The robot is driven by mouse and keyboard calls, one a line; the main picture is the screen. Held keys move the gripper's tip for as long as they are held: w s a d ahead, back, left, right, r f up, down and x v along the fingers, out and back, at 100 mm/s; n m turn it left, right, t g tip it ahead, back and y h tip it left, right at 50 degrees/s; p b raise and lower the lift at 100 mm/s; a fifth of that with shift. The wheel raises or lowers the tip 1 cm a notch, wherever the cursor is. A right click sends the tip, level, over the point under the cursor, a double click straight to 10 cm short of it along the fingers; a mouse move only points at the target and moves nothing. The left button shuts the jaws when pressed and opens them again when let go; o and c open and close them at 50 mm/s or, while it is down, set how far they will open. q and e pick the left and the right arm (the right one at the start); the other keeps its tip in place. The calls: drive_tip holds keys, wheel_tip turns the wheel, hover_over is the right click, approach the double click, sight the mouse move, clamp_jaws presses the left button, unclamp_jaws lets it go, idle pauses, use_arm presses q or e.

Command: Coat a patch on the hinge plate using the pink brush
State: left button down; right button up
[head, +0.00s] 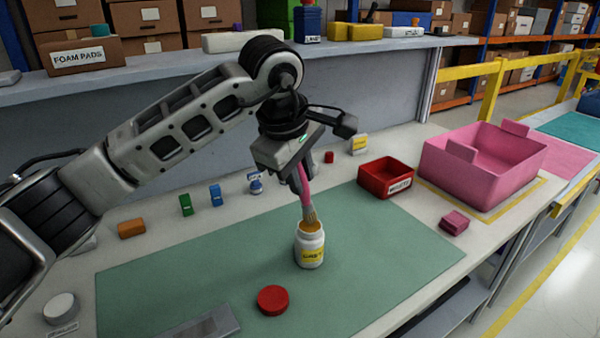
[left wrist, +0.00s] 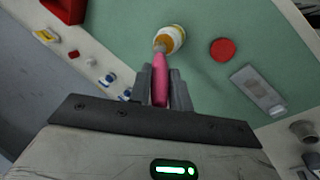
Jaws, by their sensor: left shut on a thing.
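My left gripper (head: 303,174) is shut on the pink brush (head: 305,192), which hangs bristles down. The brush and the gripper fingers (left wrist: 161,85) also show in the left wrist view. The bristles are at the open mouth of a white jar (head: 309,247) with a yellow label; I cannot tell how deep they reach. The jar stands upright on the green mat and shows in the left wrist view (left wrist: 177,38). A red round lid (head: 272,299) lies on the mat in front of it. A grey metal plate (head: 203,326), likely the hinge plate, lies at the mat's front edge, partly cut off.
A red bin (head: 386,179) and a large pink bin (head: 482,165) stand at the right, with a pink block (head: 454,222) before them. Small coloured blocks line the mat's back edge. The green mat (head: 400,245) is clear right of the jar.

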use_arm(q)
drive_tip(key=shift+f+b, duration=0.3)
drive_tip(key=shift+f, duration=0.1)
idle(0.8)
drive_tip(key=shift+r+p, duration=2.15)
drive_tip(key=shift+r, duration=1.4)
drive_tip(key=shift+f, duration=0.1)
